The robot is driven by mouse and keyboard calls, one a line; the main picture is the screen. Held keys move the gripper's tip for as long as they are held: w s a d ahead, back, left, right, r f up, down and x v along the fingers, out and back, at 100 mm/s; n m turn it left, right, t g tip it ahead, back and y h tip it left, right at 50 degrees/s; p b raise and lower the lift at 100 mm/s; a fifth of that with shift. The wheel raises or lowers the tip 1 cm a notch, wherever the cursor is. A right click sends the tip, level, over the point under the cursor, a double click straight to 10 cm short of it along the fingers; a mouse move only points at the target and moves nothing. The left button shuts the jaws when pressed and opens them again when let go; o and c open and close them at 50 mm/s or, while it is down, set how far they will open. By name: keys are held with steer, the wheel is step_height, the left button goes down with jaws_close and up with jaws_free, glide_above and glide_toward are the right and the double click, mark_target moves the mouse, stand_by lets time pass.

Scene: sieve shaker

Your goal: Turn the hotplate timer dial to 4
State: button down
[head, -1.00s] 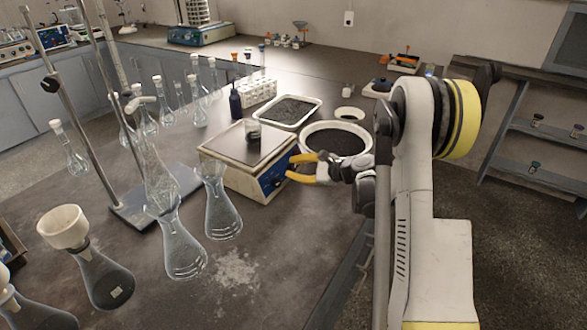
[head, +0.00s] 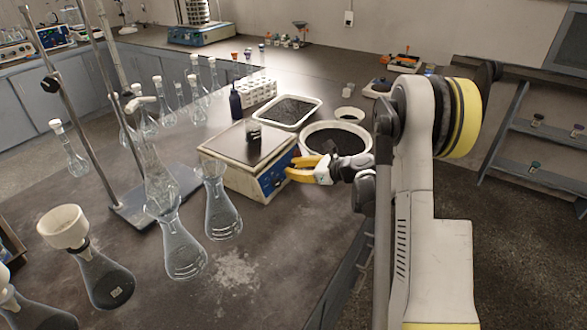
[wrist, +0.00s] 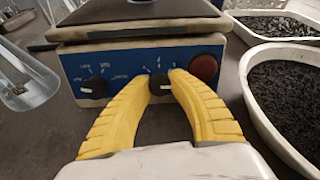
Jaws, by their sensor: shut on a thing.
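My gripper (head: 291,169) is at this panel. In the wrist view, its yellow fingers (wrist: 160,84) are shut on the black right-hand dial (wrist: 162,88), one on each side. The dial shows a light pointer mark; small white numerals lie above it, partly hidden by the fingers, and its exact setting is hard to read. A second black dial (wrist: 93,88) is to the left, free of the fingers.
A red round button (wrist: 205,67) sits close right of the right finger. A small beaker (head: 253,130) stands on the hotplate. A white bowl of dark grains (head: 309,138) and a tray (head: 273,122) are beside it. Glass flasks (head: 220,215) stand at left.

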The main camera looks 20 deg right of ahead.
stand_by(0.3)
steer(key=c, duration=1.2)
jaws_free()
steer(key=shift+o, duration=0.2)
steer(key=v, duration=1.2)
steer(key=shift+w+a, duration=0.1)
